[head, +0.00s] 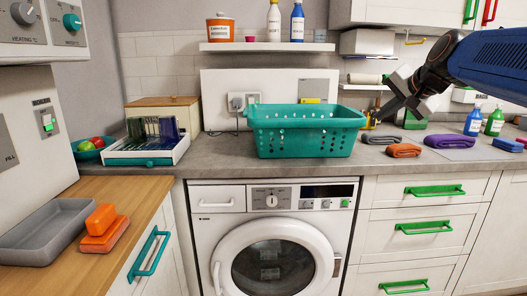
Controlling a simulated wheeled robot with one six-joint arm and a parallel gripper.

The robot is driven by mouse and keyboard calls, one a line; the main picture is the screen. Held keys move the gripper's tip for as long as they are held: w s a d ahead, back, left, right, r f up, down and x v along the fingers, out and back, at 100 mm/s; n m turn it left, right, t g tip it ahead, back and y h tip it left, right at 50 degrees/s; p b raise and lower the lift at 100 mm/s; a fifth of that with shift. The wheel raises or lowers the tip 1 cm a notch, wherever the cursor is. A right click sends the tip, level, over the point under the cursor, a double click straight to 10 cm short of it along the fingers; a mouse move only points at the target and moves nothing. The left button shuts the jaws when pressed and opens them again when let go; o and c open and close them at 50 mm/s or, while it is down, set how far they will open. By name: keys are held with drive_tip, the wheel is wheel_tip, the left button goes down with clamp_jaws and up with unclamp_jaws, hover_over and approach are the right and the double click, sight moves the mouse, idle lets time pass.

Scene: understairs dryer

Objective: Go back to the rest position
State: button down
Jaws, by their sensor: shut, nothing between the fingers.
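My gripper (381,115) is in the head view at the right, in front of the back wall and above the counter. Its fingers are shut with nothing seen between them. It is to the right of the teal laundry basket (305,144), which stands on the counter above the dryer (268,240). My blue arm reaches in from the right edge and hides part of the wall and shelf area behind it.
Folded cloths, orange (403,150) and purple (451,141), lie on the right counter near blue (473,122) and green (495,121) bottles. A white tray (118,157) stands left of the basket. A wall shelf (267,46) and upper cabinet (400,12) hang above.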

drive_tip(key=s+a+f+n+g, duration=0.1)
drive_tip(key=s+f+n+g, duration=0.1)
drive_tip(key=s+f, duration=0.9)
drive_tip(key=s+a+f+n+g+h, duration=0.1)
drive_tip(key=s+f+n, duration=0.3)
drive_tip(key=s+f, duration=0.7)
drive_tip(key=s+a+f+n+g, duration=0.2)
drive_tip(key=s+a+f+n, duration=0.1)
drive_tip(key=s+f, duration=0.8)
drive_tip(key=shift+s+n+g+h, duration=0.3)
drive_tip(key=shift+s+g, duration=0.1)
drive_tip(key=shift+s, duration=0.2)
